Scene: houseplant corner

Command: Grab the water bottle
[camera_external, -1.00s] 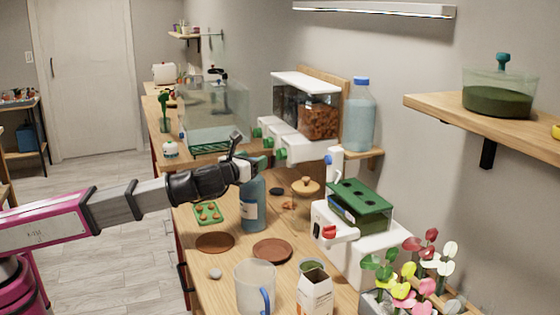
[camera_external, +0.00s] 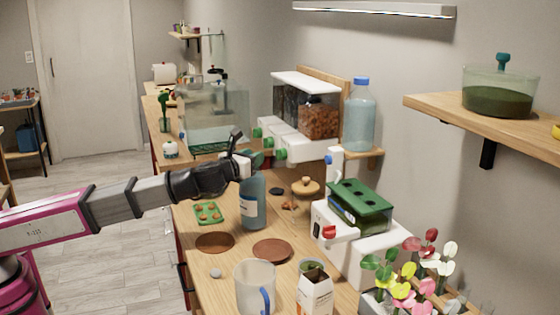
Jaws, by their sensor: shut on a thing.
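A blue-grey bottle (camera_external: 254,204) with a pale label stands upright at the middle of the wooden counter. My gripper (camera_external: 254,163) is at the bottle's top, reaching in from the left, and is shut on it. The fingers and the bottle's neck overlap, so the exact contact is hidden. Whether the bottle's base touches the counter is hard to tell. A larger clear blue bottle (camera_external: 360,118) with a blue cap stands on a small wall shelf to the right, apart from my gripper.
Close by on the counter (camera_external: 228,286) are a green tray (camera_external: 207,213), brown saucers (camera_external: 272,250), a clear jug (camera_external: 255,288), a carton (camera_external: 314,292) and a wooden-lidded pot (camera_external: 305,187). A white device with a green top (camera_external: 361,202) stands right. A glass tank (camera_external: 216,117) is behind.

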